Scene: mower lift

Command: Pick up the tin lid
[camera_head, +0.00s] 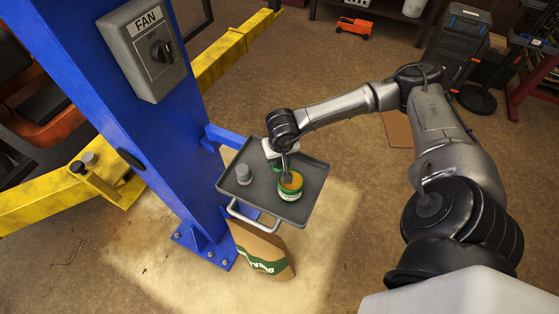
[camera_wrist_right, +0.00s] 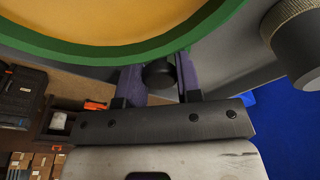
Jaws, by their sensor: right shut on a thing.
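A green tin (camera_head: 290,195) with an orange-yellow inside stands at the right part of the grey tray. Its green rim (camera_wrist_right: 130,52) and orange-yellow inside fill the top of the right wrist view. My right gripper (camera_head: 286,178) is over the tray at the tin's far side. In the right wrist view its purple fingers (camera_wrist_right: 160,82) are shut on a dark round knob (camera_wrist_right: 160,73), which I take for the tin lid's knob. The rest of the lid cannot be made out. A green patch (camera_head: 276,164) shows behind the gripper, partly hidden. My left gripper is out of view.
The grey tray (camera_head: 235,191) is fixed to a blue lift post (camera_head: 130,120). A grey cylinder (camera_head: 244,174) stands at the tray's left, close to the post; the right wrist view shows it near the tin. A paper bag (camera_head: 258,252) is below the tray.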

